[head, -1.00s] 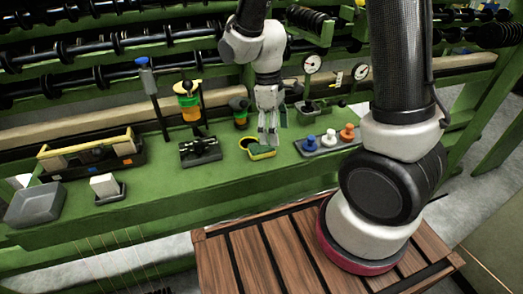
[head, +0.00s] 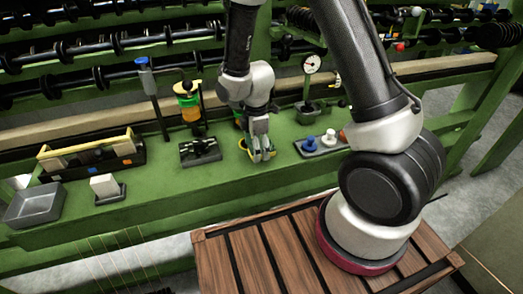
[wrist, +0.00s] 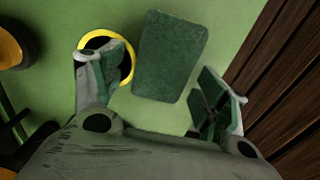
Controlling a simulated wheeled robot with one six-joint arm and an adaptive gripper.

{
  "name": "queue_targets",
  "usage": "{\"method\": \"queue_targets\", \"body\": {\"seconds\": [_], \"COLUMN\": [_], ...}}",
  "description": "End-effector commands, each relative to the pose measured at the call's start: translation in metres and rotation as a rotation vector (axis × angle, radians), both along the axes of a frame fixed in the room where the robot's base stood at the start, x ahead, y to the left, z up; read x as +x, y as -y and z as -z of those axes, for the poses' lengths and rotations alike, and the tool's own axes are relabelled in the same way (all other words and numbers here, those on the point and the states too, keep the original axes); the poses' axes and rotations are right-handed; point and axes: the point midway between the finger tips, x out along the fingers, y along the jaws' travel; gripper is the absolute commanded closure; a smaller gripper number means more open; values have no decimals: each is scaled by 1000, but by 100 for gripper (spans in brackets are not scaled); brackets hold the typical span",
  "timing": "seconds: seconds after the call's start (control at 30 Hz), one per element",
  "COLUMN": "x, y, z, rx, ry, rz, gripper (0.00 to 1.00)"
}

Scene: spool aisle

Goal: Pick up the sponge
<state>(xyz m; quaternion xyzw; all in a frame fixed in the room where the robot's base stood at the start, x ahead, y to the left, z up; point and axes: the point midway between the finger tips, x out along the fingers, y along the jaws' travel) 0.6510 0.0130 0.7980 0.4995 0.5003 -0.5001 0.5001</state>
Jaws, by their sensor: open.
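The sponge appears to be the dark green rectangular block (wrist: 170,58) in the wrist view, lying on the green bench top. A yellow ring-shaped rim (wrist: 92,36) with a dark inside lies close along its left side; I cannot tell if they touch. My gripper (wrist: 163,84) is open, with one finger left of the block, over the ring, and the other to its right. The block is between the finger lines, not visibly gripped. In the head view my gripper (head: 263,156) is low over the bench and hides most of the ring and block.
A tray with blue, white and orange knobs (head: 328,136) stands just right of my gripper. A black clamp-like fixture (head: 200,150) is to the left. Farther left are a white block (head: 104,185), a grey tray (head: 35,205) and a yellow-handled toolbox (head: 90,160). A gauge (head: 311,64) stands behind.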

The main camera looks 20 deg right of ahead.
Motion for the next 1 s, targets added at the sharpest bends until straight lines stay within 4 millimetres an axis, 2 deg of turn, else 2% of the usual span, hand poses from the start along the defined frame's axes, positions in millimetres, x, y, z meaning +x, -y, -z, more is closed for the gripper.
{"method": "queue_targets", "body": {"seconds": [0.1,0.3,0.5,0.57,1.0], "x": [0,0,0,0,0], "y": [0,0,0,0,0], "z": [7,7,7,7,2], "rx": [0,1,0,0,1], "ry": [1,1,1,1,2], "rz": [0,1,1,1,1], "gripper": [26,26,53,59,61]}}
